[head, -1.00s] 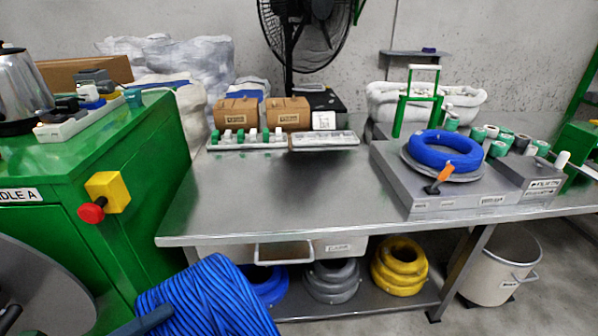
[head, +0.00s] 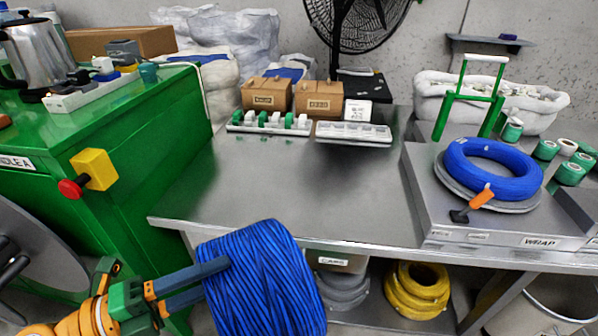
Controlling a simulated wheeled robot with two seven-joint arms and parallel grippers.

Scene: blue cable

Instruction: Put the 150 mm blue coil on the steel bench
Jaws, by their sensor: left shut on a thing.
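A large blue coil (head: 265,285) of wound cable is in the lower middle of the head view, in front of the steel bench (head: 290,200). My left gripper (head: 213,281), with dark fingers, reaches in from the lower left and is shut on this coil. The coil's top overlaps the bench's front edge in the picture, and its lower end is cut off by the frame. A second blue coil (head: 493,165) lies flat on a round grey plate on the wrapping station at the bench's right. My right gripper is not in view.
The bench's middle and left top are bare. Boxes (head: 318,100) and white trays (head: 352,134) stand at its back. A green cabinet (head: 150,150) with a red knob (head: 70,188) is at the left. Yellow coils (head: 417,290) lie on the lower shelf.

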